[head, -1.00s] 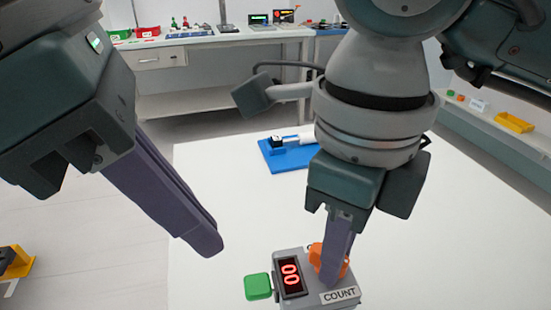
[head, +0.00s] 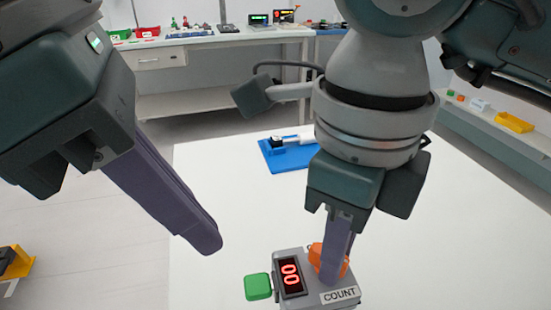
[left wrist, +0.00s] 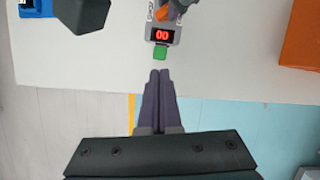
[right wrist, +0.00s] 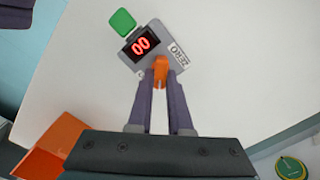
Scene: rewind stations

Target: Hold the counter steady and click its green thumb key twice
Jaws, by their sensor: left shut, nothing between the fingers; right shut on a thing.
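The grey counter (head: 313,301) sits on the white table near the bottom of the head view. Its red display (head: 290,278) reads 00 and a COUNT label is on its front. The green thumb key (head: 258,287) sticks out on its left side; it also shows in the right wrist view (right wrist: 122,22). My right gripper (head: 333,278) is shut on the counter's orange part (right wrist: 160,69). My left gripper (head: 209,247) is shut and empty, up and left of the green key and apart from it. In the left wrist view the key (left wrist: 160,53) lies just beyond my left fingertips.
A blue tray (head: 295,160) with a white and black tool lies further back on the table. An orange bin (right wrist: 50,145) shows in the right wrist view. The table (head: 230,170) is clear around the counter.

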